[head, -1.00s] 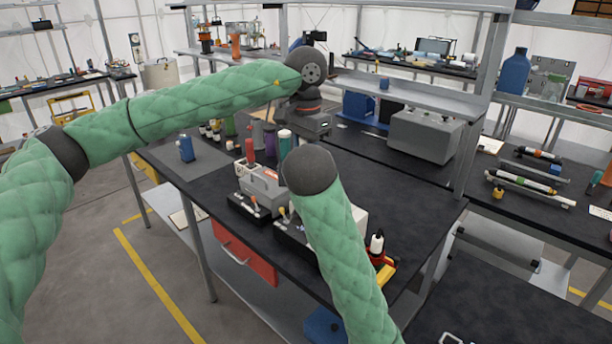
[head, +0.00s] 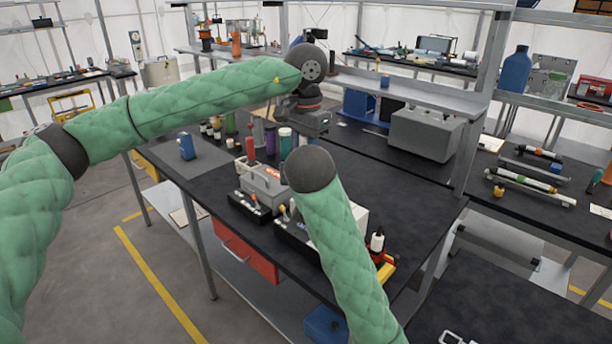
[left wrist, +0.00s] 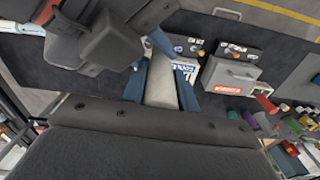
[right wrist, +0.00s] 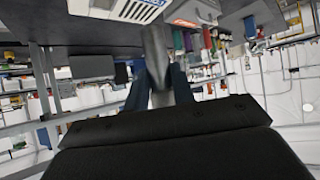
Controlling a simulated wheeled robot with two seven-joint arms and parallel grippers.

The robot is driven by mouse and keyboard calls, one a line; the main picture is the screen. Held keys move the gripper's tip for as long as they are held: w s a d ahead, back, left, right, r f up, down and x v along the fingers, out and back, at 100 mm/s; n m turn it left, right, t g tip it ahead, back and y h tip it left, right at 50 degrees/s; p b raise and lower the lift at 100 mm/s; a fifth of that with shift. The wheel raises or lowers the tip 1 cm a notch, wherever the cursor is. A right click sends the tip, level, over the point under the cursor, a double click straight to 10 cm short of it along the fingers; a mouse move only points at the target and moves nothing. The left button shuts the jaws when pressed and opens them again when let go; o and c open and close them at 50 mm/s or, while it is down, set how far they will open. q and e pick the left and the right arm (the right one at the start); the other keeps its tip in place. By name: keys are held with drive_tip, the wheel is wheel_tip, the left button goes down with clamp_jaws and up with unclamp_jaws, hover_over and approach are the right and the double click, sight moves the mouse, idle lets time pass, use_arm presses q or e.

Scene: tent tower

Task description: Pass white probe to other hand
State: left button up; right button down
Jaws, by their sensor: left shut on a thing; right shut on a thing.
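The white probe (left wrist: 161,92) is a pale, smooth bar between the blue fingers of my left gripper (left wrist: 164,76) in the left wrist view. My left gripper is shut on it. In the right wrist view my right gripper (right wrist: 160,84) is shut on the probe (right wrist: 156,50), which looks grey in shade there. The dark body of the other gripper shows close by at the upper left of the left wrist view. In the head view the left gripper (head: 312,123) hangs above the bench; the right gripper and the probe are hidden behind the right forearm.
Below on the black bench (head: 410,185) are a grey toolbox (head: 262,186), switch boxes, and several bottles. A large grey case (head: 425,134) stands at the back. A blue container (head: 187,146) stands at the left. The bench's right part is mostly clear.

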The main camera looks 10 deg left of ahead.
use_arm(q)
drive_tip(key=o, duration=1.1)
drive_tip(key=shift+s+d, duration=0.1)
drive_tip(key=shift+d, duration=0.05)
drive_tip(key=shift+o, duration=0.2)
